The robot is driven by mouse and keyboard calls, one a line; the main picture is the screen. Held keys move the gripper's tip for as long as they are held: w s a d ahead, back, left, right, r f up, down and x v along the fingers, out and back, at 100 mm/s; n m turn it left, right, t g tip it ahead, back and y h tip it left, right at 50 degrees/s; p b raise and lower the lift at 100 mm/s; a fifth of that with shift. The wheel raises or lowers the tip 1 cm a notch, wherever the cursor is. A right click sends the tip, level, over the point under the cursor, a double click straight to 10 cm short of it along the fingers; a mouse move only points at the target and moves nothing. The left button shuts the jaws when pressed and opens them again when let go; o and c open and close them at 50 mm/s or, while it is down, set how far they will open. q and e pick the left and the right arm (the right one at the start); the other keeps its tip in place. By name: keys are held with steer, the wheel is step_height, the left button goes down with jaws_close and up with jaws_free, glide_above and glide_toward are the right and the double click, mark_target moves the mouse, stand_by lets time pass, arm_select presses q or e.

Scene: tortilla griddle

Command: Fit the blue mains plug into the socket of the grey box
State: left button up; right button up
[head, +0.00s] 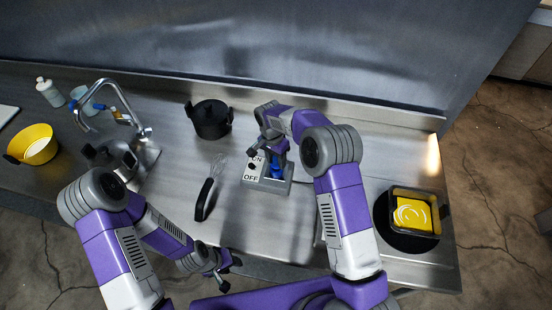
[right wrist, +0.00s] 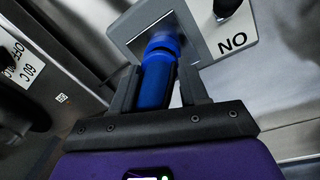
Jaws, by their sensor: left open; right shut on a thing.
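The grey box (head: 282,187) stands on the steel counter, with a white ON/OFF label and a black knob. In the right wrist view, the grey socket frame (right wrist: 128,28) of the box is at the top. My right gripper (head: 273,150) is shut on the blue mains plug (right wrist: 158,78), with one finger on each side. The plug's front end is at the socket opening, in line with it; how deep it sits cannot be told. In the head view the blue plug (head: 275,161) is partly hidden by my gripper. My left gripper (head: 224,268) is open and empty at the counter's front edge.
A whisk (head: 209,187) lies left of the box. A black pot (head: 210,119) stands behind it. A yellow-filled square pan (head: 412,212) is at the right. A tap (head: 112,100) and a yellow bowl (head: 33,145) are at the left. The counter in front of the box is clear.

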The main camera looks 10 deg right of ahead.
steer(key=shift+f+b, duration=0.55)
steer(key=shift+f, duration=0.25)
steer(key=o, duration=1.3)
steer(key=shift+o, duration=0.2)
steer(key=r, duration=0.7)
steer(key=shift+w+a+r, duration=0.3)
steer(key=shift+w, duration=0.05)
